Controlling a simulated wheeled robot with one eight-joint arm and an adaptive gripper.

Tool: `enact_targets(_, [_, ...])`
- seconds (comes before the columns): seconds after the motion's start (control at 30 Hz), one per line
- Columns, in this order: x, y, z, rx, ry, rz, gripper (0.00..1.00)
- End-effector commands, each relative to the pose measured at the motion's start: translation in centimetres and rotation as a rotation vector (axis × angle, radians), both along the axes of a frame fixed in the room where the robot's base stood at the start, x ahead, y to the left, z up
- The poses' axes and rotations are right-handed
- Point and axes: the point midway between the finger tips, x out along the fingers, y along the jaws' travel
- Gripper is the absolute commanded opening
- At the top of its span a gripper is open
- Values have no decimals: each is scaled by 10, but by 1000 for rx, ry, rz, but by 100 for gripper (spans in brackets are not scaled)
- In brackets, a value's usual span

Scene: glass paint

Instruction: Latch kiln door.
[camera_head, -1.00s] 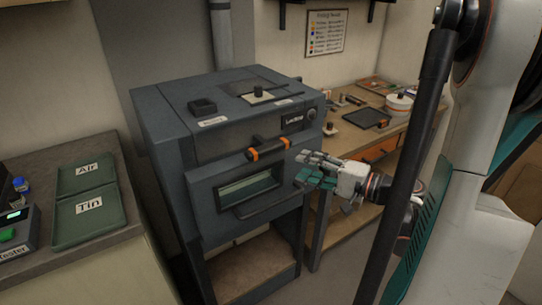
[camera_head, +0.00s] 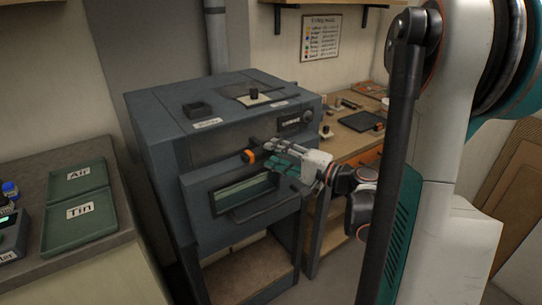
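The dark grey kiln (camera_head: 165,135) stands in the middle of the view. Its front door (camera_head: 198,208) has a small window and a bar handle (camera_head: 265,208) along the lower edge. Above the door is a latch bar with an orange band (camera_head: 249,156) at its left end. My gripper (camera_head: 273,156) is in front of the latch bar from the right and hides its middle and right end. Its fingers look spread apart, one above the other. I cannot tell whether they touch the bar, or whether the door is fully closed.
A counter on the left holds green trays marked Air (camera_head: 78,180) and Tin (camera_head: 80,228). A wooden bench (camera_head: 345,148) with a dark tray (camera_head: 362,121) stands right of the kiln. A small black box (camera_head: 198,110) sits on the kiln top.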

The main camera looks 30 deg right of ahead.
Motion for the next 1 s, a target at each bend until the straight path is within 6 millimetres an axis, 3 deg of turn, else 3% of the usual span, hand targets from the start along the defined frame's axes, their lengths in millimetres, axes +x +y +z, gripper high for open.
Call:
enact_targets(0.2, [16, 8, 0, 0, 0, 1, 40])
enact_targets(0.5, [18, 8, 0, 0, 0, 0, 40])
enact_targets(0.53, [18, 8, 0, 0, 0, 0, 38])
enact_targets(0.7, [18, 8, 0, 0, 0, 0, 0])
enact_targets(1.0, [18, 8, 0, -12, 0, 0, 0])
